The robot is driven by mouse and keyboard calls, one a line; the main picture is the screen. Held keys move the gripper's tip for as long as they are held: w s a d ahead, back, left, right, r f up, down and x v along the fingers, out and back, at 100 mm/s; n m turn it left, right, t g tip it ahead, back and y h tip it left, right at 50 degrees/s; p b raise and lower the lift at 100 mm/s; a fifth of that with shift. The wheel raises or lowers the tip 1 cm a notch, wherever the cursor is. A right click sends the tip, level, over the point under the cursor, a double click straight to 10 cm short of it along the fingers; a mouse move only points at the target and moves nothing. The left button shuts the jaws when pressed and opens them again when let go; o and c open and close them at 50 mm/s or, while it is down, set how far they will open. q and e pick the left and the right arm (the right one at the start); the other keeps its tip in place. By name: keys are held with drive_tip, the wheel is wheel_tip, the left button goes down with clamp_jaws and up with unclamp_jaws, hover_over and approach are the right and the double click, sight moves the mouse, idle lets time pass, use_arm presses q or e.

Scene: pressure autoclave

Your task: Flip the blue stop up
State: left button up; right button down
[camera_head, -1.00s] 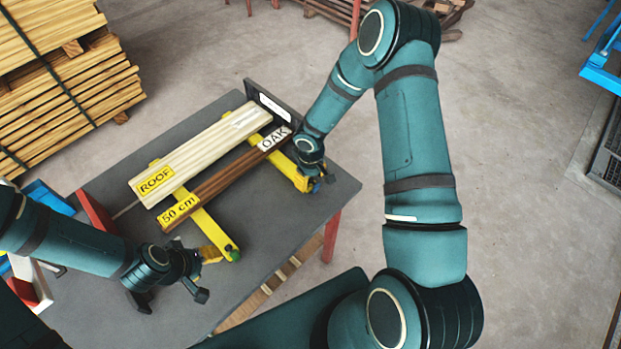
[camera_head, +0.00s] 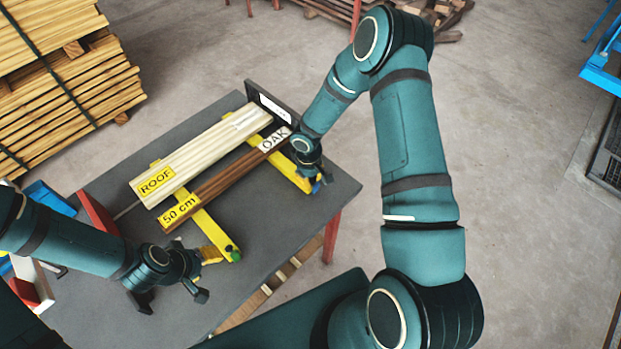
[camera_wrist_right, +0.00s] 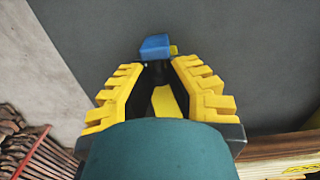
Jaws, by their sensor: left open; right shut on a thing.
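The blue stop (camera_head: 316,187) is a small blue piece at the front end of the far yellow rail (camera_head: 283,166), and only a bit of it shows beside my right gripper (camera_head: 314,177). In the right wrist view the blue stop (camera_wrist_right: 155,46) sits at the tips of the right gripper (camera_wrist_right: 155,65), whose fingers are shut on it. Whether it is raised or down is hard to tell. My left gripper (camera_head: 172,297) is open and empty, over the table near the front end of the near yellow rail (camera_head: 201,216).
A pale ROOF board (camera_head: 200,155) and a dark 50 cm OAK board (camera_head: 225,177) lie across both rails. A green stop (camera_head: 232,254) ends the near rail. The grey table (camera_head: 270,228) is bare between the rails. Stacked planks (camera_head: 70,100) stand at the left.

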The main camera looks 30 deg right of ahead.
drive_tip(key=shift+w+g, duration=0.1)
drive_tip(key=shift+g, duration=0.3)
drive_tip(key=shift+w+f+g+h, duration=0.25)
drive_tip(key=shift+f+g+h, duration=0.1)
drive_tip(key=shift+g, duration=0.15)
drive_tip(key=shift+a+g, duration=0.15)
drive_tip(key=shift+g, duration=0.15)
drive_tip(key=c, duration=0.9)
unclamp_jaws()
drive_tip(key=shift+o, duration=0.2)
drive_tip(key=shift+r, duration=0.15)
drive_tip(key=v, duration=1.2)
